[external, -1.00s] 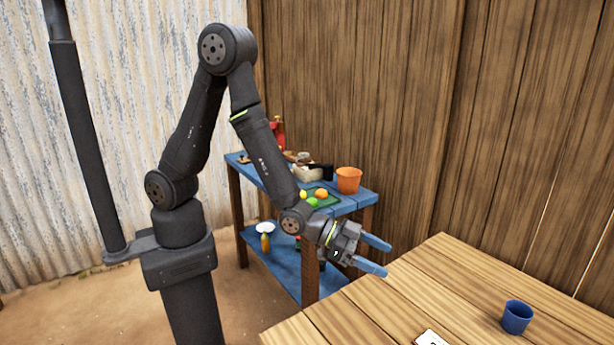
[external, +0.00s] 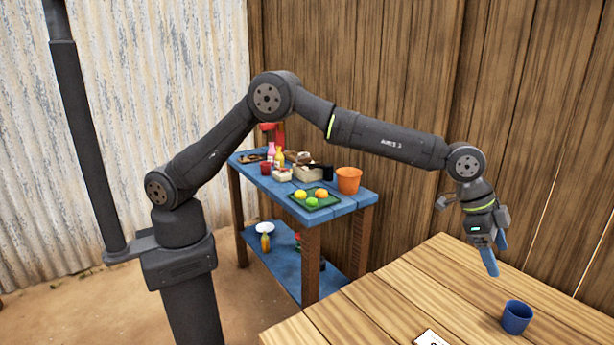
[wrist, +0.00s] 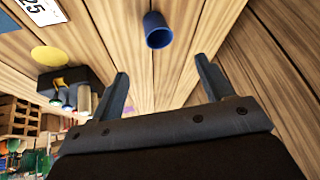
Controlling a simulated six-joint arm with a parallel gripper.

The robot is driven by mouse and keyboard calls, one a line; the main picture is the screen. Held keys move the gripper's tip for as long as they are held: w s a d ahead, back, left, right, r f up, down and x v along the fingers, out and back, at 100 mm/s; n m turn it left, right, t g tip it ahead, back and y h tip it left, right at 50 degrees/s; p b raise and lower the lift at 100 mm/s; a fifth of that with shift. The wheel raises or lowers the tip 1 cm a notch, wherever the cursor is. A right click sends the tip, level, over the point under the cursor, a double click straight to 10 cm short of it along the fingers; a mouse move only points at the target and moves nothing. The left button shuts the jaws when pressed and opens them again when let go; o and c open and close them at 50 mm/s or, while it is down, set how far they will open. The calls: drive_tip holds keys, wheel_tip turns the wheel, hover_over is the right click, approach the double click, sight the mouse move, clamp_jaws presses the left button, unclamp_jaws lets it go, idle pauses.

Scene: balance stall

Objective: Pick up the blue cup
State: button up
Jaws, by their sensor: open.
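The blue cup (external: 516,318) stands upright on the wooden table (external: 440,275) near the right of the external view. In the wrist view the cup (wrist: 157,30) shows at the top, ahead of the fingers and roughly between them. My gripper (external: 492,262) is open and empty, with its blue fingers pointing down. It is above the table and apart from the cup, up and to the left of it in the external view. Both fingers show in the wrist view, spread apart with nothing between them (wrist: 162,85).
A white card (external: 431,338) with dark print lies on the table. The wrist view also shows a yellow disc (wrist: 49,56) and a dark box (wrist: 68,82) beside it. A blue shelf (external: 345,203) with fruit and an orange bucket (external: 349,180) stands behind. The table around the cup looks clear.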

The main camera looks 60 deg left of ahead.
wheel_tip(320, 180, up, 3)
drive_tip(key=g, duration=0.1)
drive_tip(key=y, duration=0.1)
hover_over(511, 307)
drive_tip(key=s+a, duration=0.1)
drive_tip(key=s, duration=0.1)
wheel_tip(511, 307, down, 11)
drive_tip(key=shift+m, duration=0.4)
drive_tip(key=shift+a+x, duration=0.15)
drive_tip(key=shift+x, duration=1.25)
drive_tip(key=shift+a+x, duration=0.2)
drive_tip(key=shift+x, duration=1.15)
drive_tip(key=shift+s+f, duration=0.1)
drive_tip(key=shift+s, duration=0.05)
drive_tip(key=c, duration=1)
